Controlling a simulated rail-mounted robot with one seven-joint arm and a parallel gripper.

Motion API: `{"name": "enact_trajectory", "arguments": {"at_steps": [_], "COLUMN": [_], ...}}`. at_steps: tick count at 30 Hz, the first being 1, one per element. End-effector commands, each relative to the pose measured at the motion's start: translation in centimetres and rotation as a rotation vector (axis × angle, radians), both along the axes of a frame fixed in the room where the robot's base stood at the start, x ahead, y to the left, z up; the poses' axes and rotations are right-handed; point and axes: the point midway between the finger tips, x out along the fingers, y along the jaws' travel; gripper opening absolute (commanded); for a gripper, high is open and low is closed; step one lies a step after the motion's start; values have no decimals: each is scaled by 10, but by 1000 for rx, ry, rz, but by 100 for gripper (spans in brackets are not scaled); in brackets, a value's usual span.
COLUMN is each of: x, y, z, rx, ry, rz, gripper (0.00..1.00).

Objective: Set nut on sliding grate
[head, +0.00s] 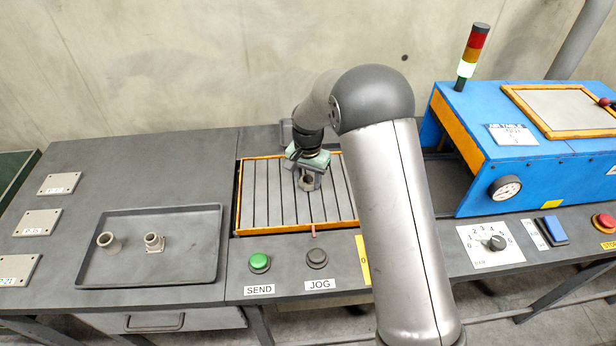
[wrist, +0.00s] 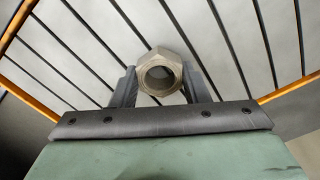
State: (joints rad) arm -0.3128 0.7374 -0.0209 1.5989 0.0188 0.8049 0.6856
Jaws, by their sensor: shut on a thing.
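The nut (wrist: 159,72) is a grey-beige metal ring with a hexagonal outside and a round hole. My gripper (wrist: 158,88) is shut on it, with one dark finger on each side. In the head view my gripper (head: 308,182) is over the sliding grate (head: 262,205), a slatted panel in an orange frame. The nut also shows there, small, between the fingers (head: 306,183). The grate's slats lie behind the nut in the wrist view (wrist: 75,60). I cannot tell whether the nut touches the slats.
A dark tray (head: 150,273) at left holds a flanged fitting (head: 154,243) and a short tube (head: 108,242). Green SEND (head: 259,262) and black JOG (head: 317,258) buttons sit before the grate. The blue blaster housing (head: 500,150) stands to the right. My arm hides the grate's right side.

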Motion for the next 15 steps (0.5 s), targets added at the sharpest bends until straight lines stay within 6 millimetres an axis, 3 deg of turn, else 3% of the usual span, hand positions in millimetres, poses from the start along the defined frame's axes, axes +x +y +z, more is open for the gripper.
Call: {"name": "enact_trajectory", "arguments": {"at_steps": [12,13,15], "x": [0,0,0], "y": [0,0,0], "z": [-8,-7,-7], "rx": [1,1,1], "ry": [-1,-1,-1], "rz": [0,0,0], "gripper": [13,50,63]}}
